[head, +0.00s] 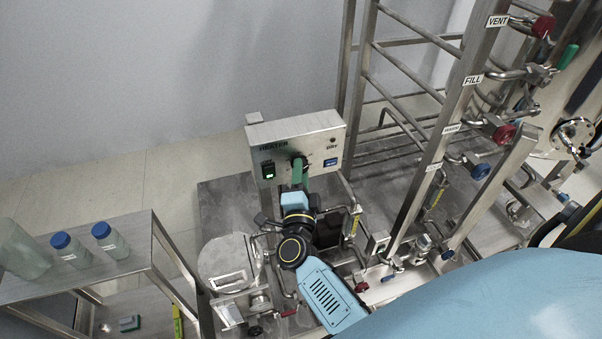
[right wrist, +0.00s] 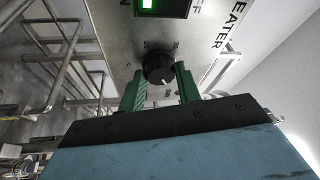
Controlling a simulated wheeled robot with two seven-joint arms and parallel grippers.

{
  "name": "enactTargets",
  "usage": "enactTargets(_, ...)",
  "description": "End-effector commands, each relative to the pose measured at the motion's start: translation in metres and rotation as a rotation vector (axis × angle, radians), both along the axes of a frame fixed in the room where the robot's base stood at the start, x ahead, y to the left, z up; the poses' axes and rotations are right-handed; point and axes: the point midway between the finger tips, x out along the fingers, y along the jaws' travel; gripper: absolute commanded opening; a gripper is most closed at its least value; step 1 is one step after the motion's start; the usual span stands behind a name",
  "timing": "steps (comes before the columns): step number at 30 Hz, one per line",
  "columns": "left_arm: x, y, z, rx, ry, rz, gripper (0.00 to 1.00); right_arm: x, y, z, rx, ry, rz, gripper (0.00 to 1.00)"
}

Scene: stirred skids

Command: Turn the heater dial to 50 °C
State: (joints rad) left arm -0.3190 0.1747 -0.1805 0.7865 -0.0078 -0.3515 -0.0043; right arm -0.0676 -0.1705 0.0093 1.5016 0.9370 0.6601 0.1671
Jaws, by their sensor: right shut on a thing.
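The heater box (head: 326,135) is a steel control box, labelled HEATER and DRY, on the skid. Its black round dial (right wrist: 158,68) with a pale pointer mark shows in the right wrist view. The dial is mostly hidden behind my gripper in the head view. My right gripper (head: 299,166) has green fingers and reaches up to the box front. In the right wrist view its fingers (right wrist: 160,82) stand on either side of the dial, shut on it. My left gripper is not in view.
A green-lit switch (head: 268,170) is left of the dial and a blue switch (head: 330,162) right of it. Pipes and valves with tags such as FILL (head: 472,80) crowd the right. A side table (head: 120,262) with blue-capped bottles (head: 111,239) stands left.

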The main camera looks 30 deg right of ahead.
Motion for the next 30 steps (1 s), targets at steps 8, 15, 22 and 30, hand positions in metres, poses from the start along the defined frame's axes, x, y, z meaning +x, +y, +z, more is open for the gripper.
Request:
enactTargets(8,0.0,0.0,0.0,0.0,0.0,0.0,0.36,0.0,0.001,0.0,0.001,0.001,0.003,0.1)
enactTargets(15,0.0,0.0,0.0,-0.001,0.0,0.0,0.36,0.0,0.001,0.0,0.0,0.001,0.002,0.55)
enactTargets(22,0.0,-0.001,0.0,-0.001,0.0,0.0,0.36,0.0,0.0,0.0,-0.001,0.001,0.001,0.55)
enactTargets(30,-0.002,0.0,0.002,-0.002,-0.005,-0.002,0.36,-0.028,0.018,-0.006,0.001,0.005,0.001,0.55)
